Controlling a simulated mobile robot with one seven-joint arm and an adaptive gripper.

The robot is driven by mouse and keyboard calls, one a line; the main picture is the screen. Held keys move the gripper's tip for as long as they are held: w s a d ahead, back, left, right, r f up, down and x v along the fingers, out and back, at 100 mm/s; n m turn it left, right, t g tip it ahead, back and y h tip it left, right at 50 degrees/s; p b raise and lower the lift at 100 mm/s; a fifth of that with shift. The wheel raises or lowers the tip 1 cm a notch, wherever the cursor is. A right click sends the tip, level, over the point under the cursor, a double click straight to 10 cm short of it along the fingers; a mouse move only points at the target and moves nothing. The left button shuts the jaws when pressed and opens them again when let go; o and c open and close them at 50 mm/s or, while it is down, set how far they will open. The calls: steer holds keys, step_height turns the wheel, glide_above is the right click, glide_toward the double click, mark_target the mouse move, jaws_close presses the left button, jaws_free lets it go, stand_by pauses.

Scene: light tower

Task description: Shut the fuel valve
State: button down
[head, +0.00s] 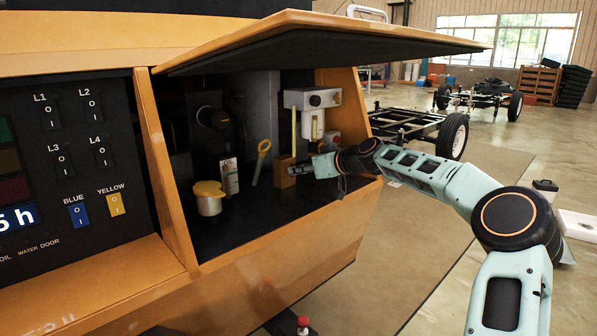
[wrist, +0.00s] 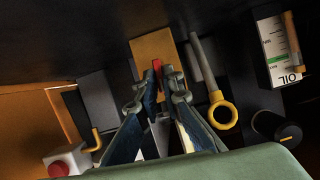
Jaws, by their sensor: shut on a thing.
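My gripper (head: 304,168) reaches into the open compartment from the right. In the wrist view my gripper (wrist: 158,92) is shut on a small red lever (wrist: 157,68), which looks like the fuel valve's handle. The red lever stands out in front of a tan block (wrist: 152,50). The tan block (head: 284,172) also shows in the head view, low in the compartment just left of my fingers. My fingers hide most of the valve, so I cannot tell its exact angle.
A yellow-ringed dipstick (wrist: 221,113) stands close beside my fingers. The oil gauge (wrist: 273,50), a beige cup (head: 209,201) and a white filter unit (head: 313,99) are near. A red button (wrist: 58,168) is at lower left. The raised door (head: 320,42) hangs above.

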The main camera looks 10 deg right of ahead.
steer(key=shift+a+n, duration=0.2)
steer(key=shift+n, duration=0.1)
stand_by(0.4)
steer(key=c, duration=2.1)
jaws_free()
steer(key=shift+d, duration=0.1)
steer(key=shift+s+d, duration=0.15)
steer(key=v, duration=1.1)
steer(key=shift+s+r, duration=0.2)
steer(key=shift+s, duration=0.05)
